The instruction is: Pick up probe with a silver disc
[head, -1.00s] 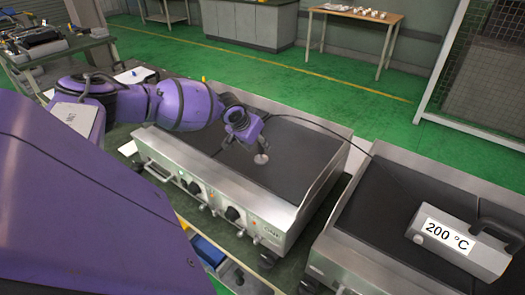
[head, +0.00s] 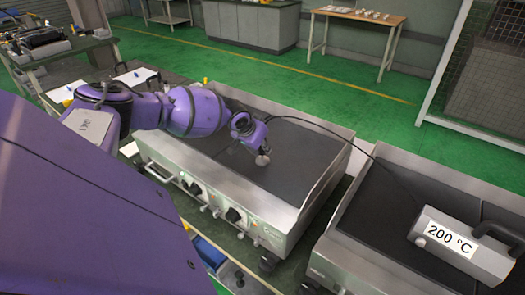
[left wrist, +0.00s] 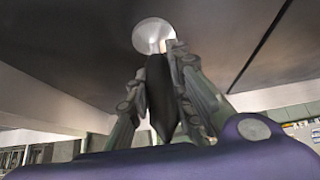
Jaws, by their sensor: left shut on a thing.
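The probe shows in the left wrist view as a black handle (left wrist: 161,98) with a round silver disc (left wrist: 152,34) at its far end. My left gripper (left wrist: 168,95) is shut on the black handle, one finger on each side. In the head view my left gripper (head: 254,143) is over the dark plate of the middle griddle (head: 290,165), and the silver disc (head: 262,160) shows just below its fingers. I cannot tell whether the disc touches the plate. My right gripper is not in view.
A thermometer unit (head: 462,245) reading 200 °C stands on a second griddle (head: 375,215) at right. A black cable (head: 340,136) runs from it behind my gripper. The front griddle has knobs (head: 233,215) and raised metal side walls. A wooden table (head: 358,16) stands far back.

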